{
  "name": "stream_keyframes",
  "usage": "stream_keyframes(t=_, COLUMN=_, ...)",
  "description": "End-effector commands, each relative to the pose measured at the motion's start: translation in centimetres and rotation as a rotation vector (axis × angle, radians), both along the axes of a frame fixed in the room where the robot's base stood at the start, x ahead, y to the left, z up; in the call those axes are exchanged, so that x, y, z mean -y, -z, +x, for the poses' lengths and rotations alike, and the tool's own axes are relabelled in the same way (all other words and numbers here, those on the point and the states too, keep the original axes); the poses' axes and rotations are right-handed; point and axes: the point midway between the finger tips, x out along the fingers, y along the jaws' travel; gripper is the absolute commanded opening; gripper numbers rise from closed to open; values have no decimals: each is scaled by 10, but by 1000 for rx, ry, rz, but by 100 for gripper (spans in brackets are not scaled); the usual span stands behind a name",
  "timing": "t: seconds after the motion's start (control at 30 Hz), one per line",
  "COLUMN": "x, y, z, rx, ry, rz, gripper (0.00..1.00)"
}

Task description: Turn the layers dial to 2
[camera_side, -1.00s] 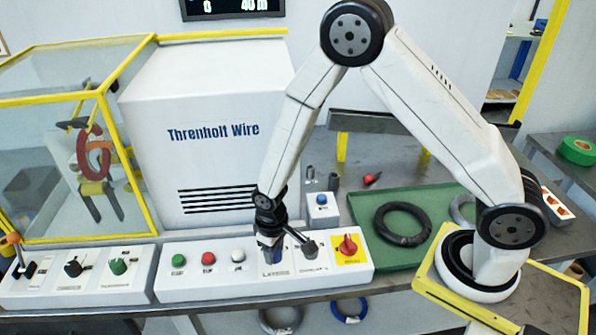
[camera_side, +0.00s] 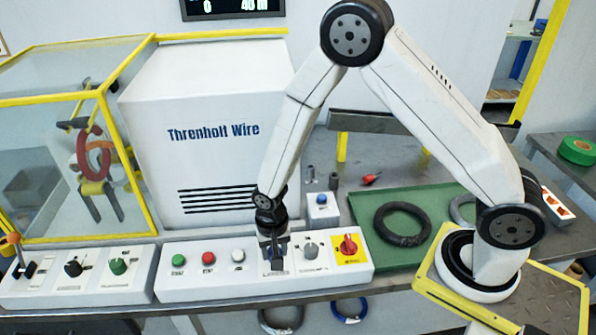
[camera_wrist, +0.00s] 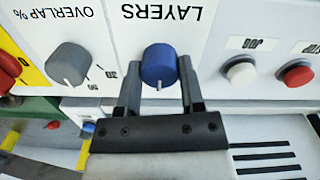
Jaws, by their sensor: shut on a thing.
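The blue layers dial (camera_wrist: 160,64) sits under the upside-down LAYERS label in the wrist view. Its white pointer line faces the bottom of that picture, toward my gripper body. My gripper (camera_wrist: 158,88) has one finger on each side of the dial and is shut on it. In the side view my gripper (camera_side: 273,262) reaches down onto the control panel (camera_side: 222,284), mostly hiding the dial. The dial's numbers cannot be read in either view.
The grey overlap dial (camera_side: 311,250) and the red switch on a yellow plate (camera_side: 348,246) stand to the right. White (camera_side: 238,256), red (camera_side: 208,259) and green (camera_side: 178,261) buttons lie left. The green tray (camera_side: 368,207) holds a black coil (camera_side: 402,224).

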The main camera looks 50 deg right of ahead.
Motion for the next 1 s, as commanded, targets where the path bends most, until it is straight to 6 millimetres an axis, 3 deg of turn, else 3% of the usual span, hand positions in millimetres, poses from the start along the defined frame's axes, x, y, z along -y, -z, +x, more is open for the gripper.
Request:
stream_keyframes(t=0.5, x=0, y=-1, z=0, rx=0, ry=30, rz=0, gripper=0)
stream_keyframes(t=0.53, x=0, y=-1, z=0, rx=0, ry=30, rz=0, gripper=52)
stream_keyframes(t=0.63, x=0, y=-1, z=0, rx=1, ry=30, rz=1, gripper=84)
stream_keyframes(t=1.0, x=0, y=-1, z=0, rx=0, ry=29, rz=0, gripper=84)
